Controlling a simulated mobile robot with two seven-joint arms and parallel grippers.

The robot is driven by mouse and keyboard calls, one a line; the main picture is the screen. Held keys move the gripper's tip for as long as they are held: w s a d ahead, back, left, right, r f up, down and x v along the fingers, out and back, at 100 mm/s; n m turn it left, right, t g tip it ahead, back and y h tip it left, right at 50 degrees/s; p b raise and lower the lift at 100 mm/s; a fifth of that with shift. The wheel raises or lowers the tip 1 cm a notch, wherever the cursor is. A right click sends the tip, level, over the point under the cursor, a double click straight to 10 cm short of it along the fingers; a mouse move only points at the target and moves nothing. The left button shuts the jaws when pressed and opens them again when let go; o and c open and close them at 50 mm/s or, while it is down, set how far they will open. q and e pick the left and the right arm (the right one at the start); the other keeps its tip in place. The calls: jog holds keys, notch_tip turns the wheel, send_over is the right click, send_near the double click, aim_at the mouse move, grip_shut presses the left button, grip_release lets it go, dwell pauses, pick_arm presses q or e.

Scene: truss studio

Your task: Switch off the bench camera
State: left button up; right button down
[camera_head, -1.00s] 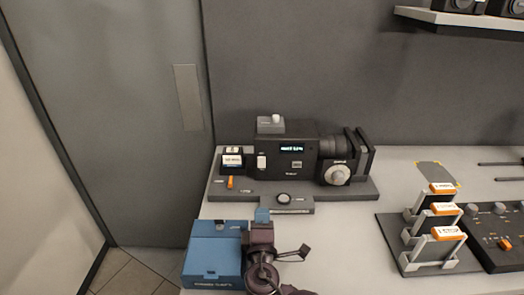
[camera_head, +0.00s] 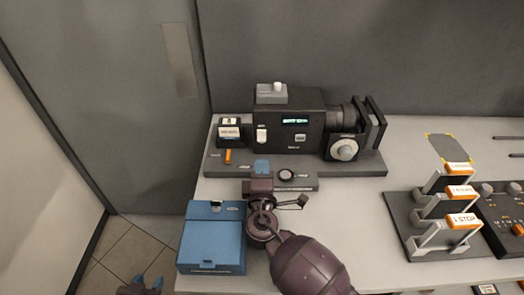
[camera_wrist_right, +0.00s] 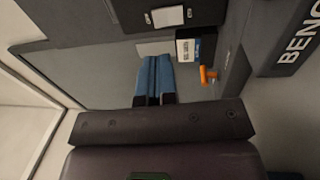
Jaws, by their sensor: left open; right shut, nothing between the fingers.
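The bench camera (camera_head: 312,150) is a black body on a dark base on the worktop, with a lens at right and a lit green display (camera_head: 295,122). It has a white front switch (camera_head: 261,136), a grey knob (camera_head: 344,150) and an orange lever (camera_head: 228,156) at the left of its base; the lever also shows in the right wrist view (camera_wrist_right: 208,75). My right gripper (camera_head: 261,165) is shut and empty, over the base's front edge, right of the lever. Its blue fingers (camera_wrist_right: 154,80) are together in the wrist view; contact cannot be told. My left gripper (camera_head: 147,283) is open, low at the left, off the worktop.
A blue box (camera_head: 212,240) stands on the worktop just left of my right wrist. A small front plate with a round button (camera_head: 286,174) is right of my right gripper. A rack with orange-labelled holders (camera_head: 445,225) and a control panel stand at right.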

aim_at(262, 133)
jog(key=w, duration=0.6)
jog(key=w+r, duration=0.1)
jog(key=w, duration=0.2)
jog(key=shift+w+r, duration=0.1)
jog(key=shift+w, duration=0.15)
jog(key=shift+b, duration=0.35)
jog(key=shift+w+b, duration=0.15)
jog(key=shift+b, duration=0.15)
